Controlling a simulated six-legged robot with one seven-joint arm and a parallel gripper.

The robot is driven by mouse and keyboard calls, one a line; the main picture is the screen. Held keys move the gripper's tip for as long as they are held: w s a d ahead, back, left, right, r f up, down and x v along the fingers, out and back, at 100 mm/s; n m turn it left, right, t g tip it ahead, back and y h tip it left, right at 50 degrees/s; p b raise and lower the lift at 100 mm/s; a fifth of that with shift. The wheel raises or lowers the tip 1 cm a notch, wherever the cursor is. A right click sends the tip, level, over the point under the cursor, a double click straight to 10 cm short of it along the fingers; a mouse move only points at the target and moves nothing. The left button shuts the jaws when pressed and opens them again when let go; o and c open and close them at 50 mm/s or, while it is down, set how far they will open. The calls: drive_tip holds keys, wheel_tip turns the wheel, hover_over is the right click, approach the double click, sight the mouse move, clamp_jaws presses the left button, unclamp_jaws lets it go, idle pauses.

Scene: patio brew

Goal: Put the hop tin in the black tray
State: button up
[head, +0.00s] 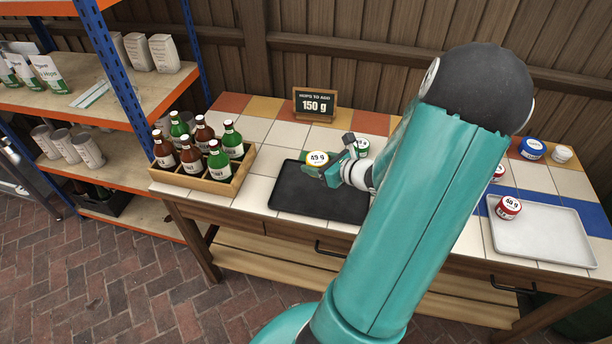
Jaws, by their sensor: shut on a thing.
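My arm hides the tray's right side. I cannot tell whether the tin touches the tray or hangs above it. A green-edged tin (361,147) stands behind the gripper, partly hidden by my arm.
A wooden crate (199,183) of bottles stands left of the tray. A sign (314,105) reading 150 g stands behind. On the right are a pale tray (548,236), a red 48 g tin (508,207), another red tin (498,172), a blue tin (532,148) and a white tub (562,153).

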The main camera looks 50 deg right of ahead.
drive_tip(key=d+x, duration=0.1)
drive_tip(key=x, duration=0.6)
hover_over(297, 176)
wheel_tip(297, 176, down, 6)
drive_tip(key=shift+s+d+r, duration=0.1)
drive_tip(key=shift+r, duration=0.05)
drive_tip(key=shift+f, duration=1.65)
drive_tip(key=shift+f, duration=0.15)
drive_tip(key=o, duration=0.9)
drive_tip(key=shift+c, duration=0.2)
drive_tip(key=shift+o, duration=0.7)
